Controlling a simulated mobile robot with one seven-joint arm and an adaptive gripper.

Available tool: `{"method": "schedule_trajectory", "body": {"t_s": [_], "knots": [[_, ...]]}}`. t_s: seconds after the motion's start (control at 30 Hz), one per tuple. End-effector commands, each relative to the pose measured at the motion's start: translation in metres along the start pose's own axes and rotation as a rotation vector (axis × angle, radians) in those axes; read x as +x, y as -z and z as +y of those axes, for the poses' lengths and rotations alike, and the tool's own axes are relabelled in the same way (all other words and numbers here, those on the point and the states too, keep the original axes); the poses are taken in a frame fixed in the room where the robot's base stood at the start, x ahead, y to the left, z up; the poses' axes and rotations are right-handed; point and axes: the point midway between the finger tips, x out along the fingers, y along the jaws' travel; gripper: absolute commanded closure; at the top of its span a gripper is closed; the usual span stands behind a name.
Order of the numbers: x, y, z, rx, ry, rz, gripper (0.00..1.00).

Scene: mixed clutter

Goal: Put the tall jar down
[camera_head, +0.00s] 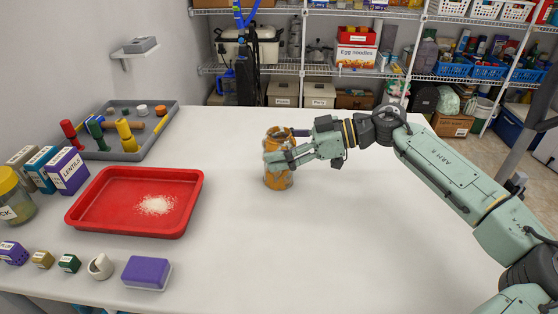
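The tall jar (279,181) is an orange-brown cylinder near the middle of the white table. It is upright, and its base looks to be at or very close to the tabletop; I cannot tell whether it touches. My gripper (279,157) reaches in from the right, with its fingers around the upper part of the jar. The fingers appear closed against the jar's sides. They hide part of its front and upper body.
A red tray (88,219) with white grains (156,205) lies to the left. Behind it is a grey tray (96,154) with coloured pegs. Boxes, a purple sponge-like block (147,272) and small items line the left front. The table (330,240) is clear in front and right of the jar.

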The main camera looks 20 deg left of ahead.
Motion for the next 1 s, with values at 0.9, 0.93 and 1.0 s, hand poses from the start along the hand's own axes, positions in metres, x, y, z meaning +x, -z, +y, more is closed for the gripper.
{"method": "schedule_trajectory", "body": {"t_s": [0.9,0.93,1.0], "knots": [[-0.0008,0.0025,0.0002,-0.001,-0.001,0.001,0.84],[-0.0012,0.0036,0.0002,-0.001,-0.001,0.001,0.84],[-0.0023,0.0074,0.0003,-0.002,-0.001,0.001,0.84]]}}
